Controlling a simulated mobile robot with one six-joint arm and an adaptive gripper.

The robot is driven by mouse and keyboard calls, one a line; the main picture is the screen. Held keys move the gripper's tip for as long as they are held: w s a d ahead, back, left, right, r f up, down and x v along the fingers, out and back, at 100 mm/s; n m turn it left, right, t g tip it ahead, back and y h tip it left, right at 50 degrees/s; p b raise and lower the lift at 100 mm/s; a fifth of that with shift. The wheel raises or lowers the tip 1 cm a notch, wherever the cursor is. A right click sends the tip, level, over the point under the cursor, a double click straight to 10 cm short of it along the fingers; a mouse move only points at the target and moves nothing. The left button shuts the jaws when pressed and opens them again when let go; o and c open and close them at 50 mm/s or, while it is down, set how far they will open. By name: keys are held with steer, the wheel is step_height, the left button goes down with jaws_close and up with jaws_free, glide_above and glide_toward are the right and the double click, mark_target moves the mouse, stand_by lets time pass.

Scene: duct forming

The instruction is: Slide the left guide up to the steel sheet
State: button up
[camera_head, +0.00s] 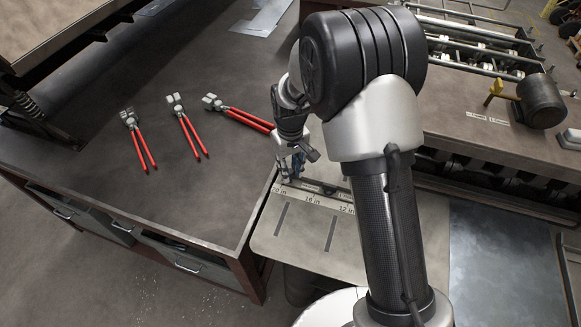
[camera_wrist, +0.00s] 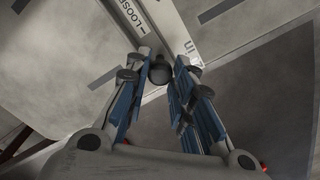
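My gripper (camera_head: 291,168) points down over the left end of a pale plate (camera_head: 310,245) marked with a scale in inches. In the wrist view, its two blue-padded fingers (camera_wrist: 160,75) stand apart on either side of a round dark knob (camera_wrist: 160,74). A small gap seems to show at each side of the knob. The knob is by a pale strip (camera_wrist: 137,14) lettered "LOOSE", which appears to be part of the left guide. My arm hides much of the guide in the head view. A bluish grey metal sheet (camera_head: 500,255) lies at the lower right; I cannot tell if it is the task's sheet.
Three red-handled tools (camera_head: 139,140) lie on the dark bench (camera_head: 75,185) to the left. Loose sheets (camera_head: 265,17) lie at the back. The bench edge runs close beside my gripper.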

jaws_close()
steer(key=shift+d, duration=0.1)
steer(key=s+d, duration=0.2)
steer(key=d, duration=0.4)
steer(key=s+d, duration=0.3)
steer(key=d, duration=0.3)
steer(key=s+d, duration=0.3)
steer(key=d, duration=0.4)
steer(key=shift+p, duration=0.35)
steer(key=shift+a, duration=0.1)
steer(key=shift+o, duration=2)
jaws_free()
steer(key=shift+o, duration=0.8)
steer(key=shift+w, duration=0.1)
